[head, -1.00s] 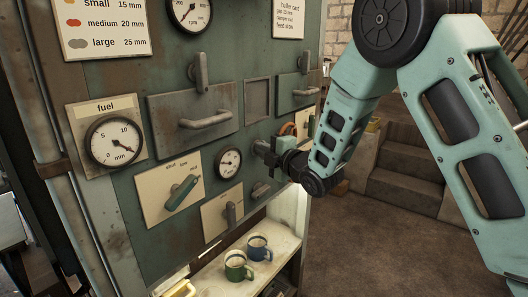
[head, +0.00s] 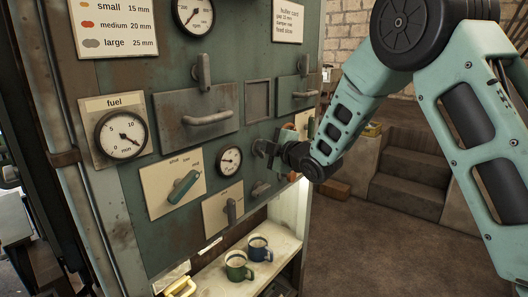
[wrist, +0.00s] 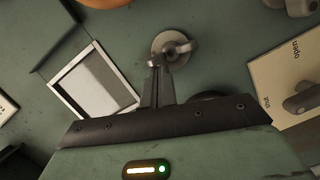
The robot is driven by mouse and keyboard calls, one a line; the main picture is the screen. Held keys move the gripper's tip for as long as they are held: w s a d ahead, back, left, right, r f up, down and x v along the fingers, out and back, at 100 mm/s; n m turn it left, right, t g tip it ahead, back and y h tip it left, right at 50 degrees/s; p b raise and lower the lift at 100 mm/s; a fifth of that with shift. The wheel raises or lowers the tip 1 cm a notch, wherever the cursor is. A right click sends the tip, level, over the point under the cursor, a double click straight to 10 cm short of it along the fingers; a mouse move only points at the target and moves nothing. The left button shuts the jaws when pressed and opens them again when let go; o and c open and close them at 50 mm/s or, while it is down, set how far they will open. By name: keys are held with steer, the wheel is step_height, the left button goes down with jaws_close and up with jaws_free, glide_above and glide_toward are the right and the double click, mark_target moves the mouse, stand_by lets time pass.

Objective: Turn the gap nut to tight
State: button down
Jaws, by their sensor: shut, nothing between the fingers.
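My gripper (wrist: 157,83) is shut and empty in the wrist view. Its thin fingertips end at the lower left edge of a round grey metal fitting (wrist: 172,48) with a short raised bar, on the green panel. This fitting may be the gap nut; no label for it is readable. I cannot tell whether the fingertips touch it or are just in front of it. In the head view my gripper (head: 264,148) is close to the panel, right of the small gauge (head: 229,162). My wrist and arm hide the spot there.
A pale-framed square (wrist: 92,85) and a plate marked "open" with a lever (wrist: 303,100) flank the fitting. A drawer handle (head: 208,118), a teal lever (head: 184,187) and a grey knob (head: 260,189) stick out nearby. Two mugs (head: 247,260) stand on the shelf below.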

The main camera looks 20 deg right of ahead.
steer(key=d+m+g+p, duration=0.1)
steer(key=m, duration=0.2)
steer(key=w+d+m+g+y+p, duration=0.1)
steer(key=m+p, duration=0.1)
steer(key=m, duration=0.2)
steer(key=w+m+g+y+p, duration=0.1)
steer(key=m+p, duration=0.1)
steer(key=m, duration=0.1)
steer(key=shift+d+m, duration=0.4)
stand_by(0.8)
steer(key=shift+w, duration=0.1)
stand_by(0.7)
